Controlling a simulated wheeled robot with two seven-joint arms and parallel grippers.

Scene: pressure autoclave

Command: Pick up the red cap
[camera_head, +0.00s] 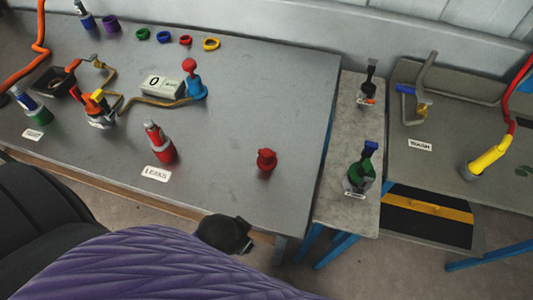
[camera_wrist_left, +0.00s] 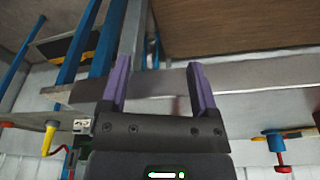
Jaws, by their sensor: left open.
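A small red cap-like piece (camera_head: 266,160) stands on the grey table (camera_head: 310,100), right of the LEAKS label and near the front edge in the head view. My left gripper (camera_wrist_left: 160,85) is open in the left wrist view, with two purple fingers spread and nothing between them. That view is turned over and looks past the table's edge and blue legs. A dark rounded part (camera_head: 222,232) shows at the table's front edge in the head view; I cannot tell which part of me it is. My right gripper is not in view.
A red-and-grey fitting (camera_head: 160,143) stands left of the cap, by the LEAKS label (camera_head: 157,173). A blue fitting with red ball (camera_head: 192,80) stands farther back. A narrow side table (camera_head: 345,130) holds a green-and-blue fitting (camera_head: 362,170). Table space around the cap is clear.

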